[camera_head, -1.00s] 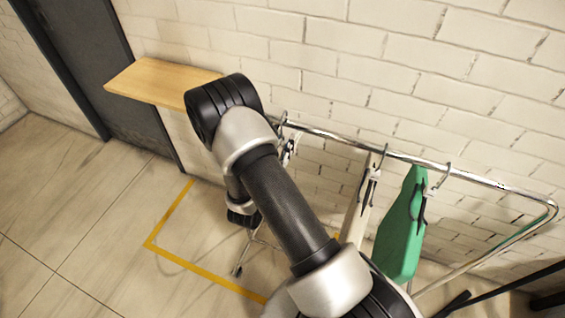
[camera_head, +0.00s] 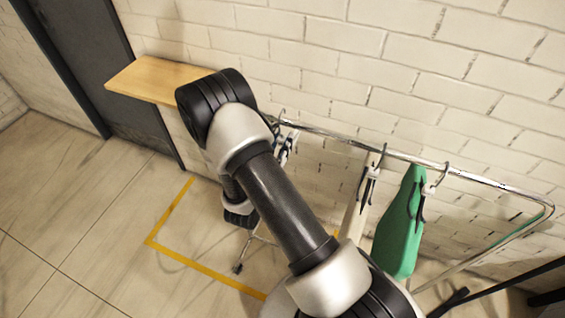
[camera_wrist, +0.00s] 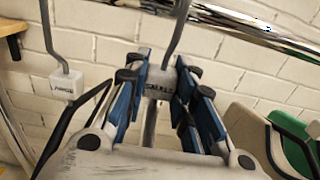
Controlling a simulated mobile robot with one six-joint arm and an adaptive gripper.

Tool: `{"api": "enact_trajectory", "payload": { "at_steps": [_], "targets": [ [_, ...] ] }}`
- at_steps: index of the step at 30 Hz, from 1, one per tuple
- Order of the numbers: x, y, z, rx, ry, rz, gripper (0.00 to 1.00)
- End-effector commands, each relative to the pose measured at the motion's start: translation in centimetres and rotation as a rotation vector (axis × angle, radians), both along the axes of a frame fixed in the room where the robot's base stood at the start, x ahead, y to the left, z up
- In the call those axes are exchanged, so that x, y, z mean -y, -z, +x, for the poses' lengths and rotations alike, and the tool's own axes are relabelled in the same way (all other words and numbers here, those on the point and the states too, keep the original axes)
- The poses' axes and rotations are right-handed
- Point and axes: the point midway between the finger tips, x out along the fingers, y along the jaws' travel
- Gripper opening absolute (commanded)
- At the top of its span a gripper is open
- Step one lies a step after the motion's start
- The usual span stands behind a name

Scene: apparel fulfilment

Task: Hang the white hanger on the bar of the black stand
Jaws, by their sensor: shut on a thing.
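My gripper (camera_wrist: 160,88), with blue-padded fingers, is shut on the white hanger (camera_wrist: 157,82) by its block in the wrist view. Its grey hook rises between the fingers and leaves the top of the picture, so its tip is hidden there. In the head view my gripper (camera_head: 285,150) is mostly behind my arm, close to the left end of the chrome bar (camera_head: 330,136) of the stand. The bar also crosses the upper right of the wrist view (camera_wrist: 245,22). I cannot tell whether the hook touches the bar.
A green garment (camera_head: 401,225) and a pale one (camera_head: 356,212) hang on hooks along the bar. In the wrist view another hook with a labelled block (camera_wrist: 66,86) stands at left. A wooden shelf (camera_head: 150,80) juts from the brick wall. Yellow tape (camera_head: 170,215) marks the floor.

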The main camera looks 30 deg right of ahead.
Motion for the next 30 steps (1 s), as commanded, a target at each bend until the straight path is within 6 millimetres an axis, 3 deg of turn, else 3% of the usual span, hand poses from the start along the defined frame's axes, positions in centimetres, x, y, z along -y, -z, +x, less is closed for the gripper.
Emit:
{"api": "enact_trajectory", "payload": {
  "at_steps": [15, 30],
  "targets": [
    [-3.3, 0.0, -2.5, 0.0, -0.002, 0.0, 0.0],
    [-4.3, 0.0, -3.2, -0.002, -0.004, -0.001, 0.0]
  ]
}}
